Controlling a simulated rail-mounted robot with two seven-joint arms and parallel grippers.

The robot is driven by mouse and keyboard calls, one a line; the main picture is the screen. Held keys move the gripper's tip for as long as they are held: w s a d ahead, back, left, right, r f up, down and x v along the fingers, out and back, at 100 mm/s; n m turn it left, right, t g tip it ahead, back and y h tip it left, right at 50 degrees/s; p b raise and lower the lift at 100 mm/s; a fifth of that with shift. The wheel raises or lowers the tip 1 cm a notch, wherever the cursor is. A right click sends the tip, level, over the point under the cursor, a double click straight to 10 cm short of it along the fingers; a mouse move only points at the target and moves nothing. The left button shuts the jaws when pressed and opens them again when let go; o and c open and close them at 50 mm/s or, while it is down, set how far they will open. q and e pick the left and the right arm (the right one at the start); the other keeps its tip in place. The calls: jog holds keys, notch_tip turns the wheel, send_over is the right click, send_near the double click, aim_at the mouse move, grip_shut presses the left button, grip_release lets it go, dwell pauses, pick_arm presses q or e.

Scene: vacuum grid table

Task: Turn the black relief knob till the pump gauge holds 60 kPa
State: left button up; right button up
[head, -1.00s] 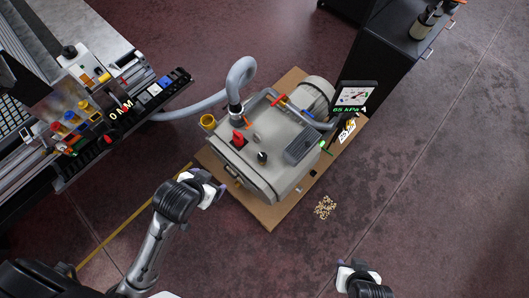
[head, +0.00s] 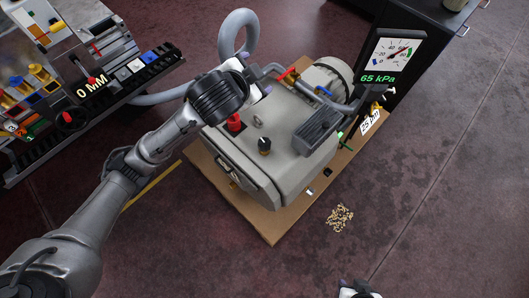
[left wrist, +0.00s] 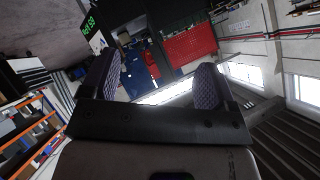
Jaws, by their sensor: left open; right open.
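The black relief knob (head: 264,144) stands on top of the grey pump housing (head: 250,172), in plain sight. The pump gauge (head: 394,55) has a dial, and its green digits (head: 378,79) read 65 kPa. My left gripper (head: 258,78) is over the back left of the pump, beyond the knob and apart from it, partly hidden by its own wrist. In the left wrist view its two padded fingers (left wrist: 157,84) are wide apart with nothing between them. My right gripper (head: 357,287) shows only partly at the bottom edge, open, far from the pump.
A red knob (head: 234,122) sits left of the black one. A grey hose (head: 237,20) loops behind the pump. The pump stands on a brown board (head: 274,230). A control panel (head: 120,82) is at left, a black cabinet (head: 445,45) at back right.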

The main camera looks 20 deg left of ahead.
pick_arm(q)
jog(key=m+g+b, duration=0.1)
jog(key=b, duration=0.3)
send_over(264, 142)
jog(key=a, duration=0.2)
notch_tip(264, 142, down, 7)
jog(key=a+f+m+g+b, duration=0.1)
jog(key=a+f+g+b, duration=0.2)
jog(key=f, duration=0.6)
jog(key=a+f+m+g, duration=0.1)
jog(key=a+f+g, duration=0.3)
jog(key=f, duration=0.5)
jog(key=d+f+m+g+h+b, duration=0.1)
jog(key=d+f, duration=0.1)
jog(key=f, duration=0.2)
jog(key=d+f+m+g+h+b, duration=0.1)
jog(key=d+f+b, duration=0.1)
jog(key=f, duration=0.3)
jog(key=d+f+m+g+h+b, duration=0.1)
jog(key=d+f+m+h+b, duration=0.1)
jog(key=d+f, duration=0.2)
jog(key=shift+s+d+f, duration=0.1)
jog(key=shift+d+f, duration=0.1)
jog(key=shift+f, duration=0.05)
jog(key=shift+b+x, duration=0.3)
jog(key=shift+x, duration=0.65)
pick_arm(e)
notch_tip(264, 142, down, 15)
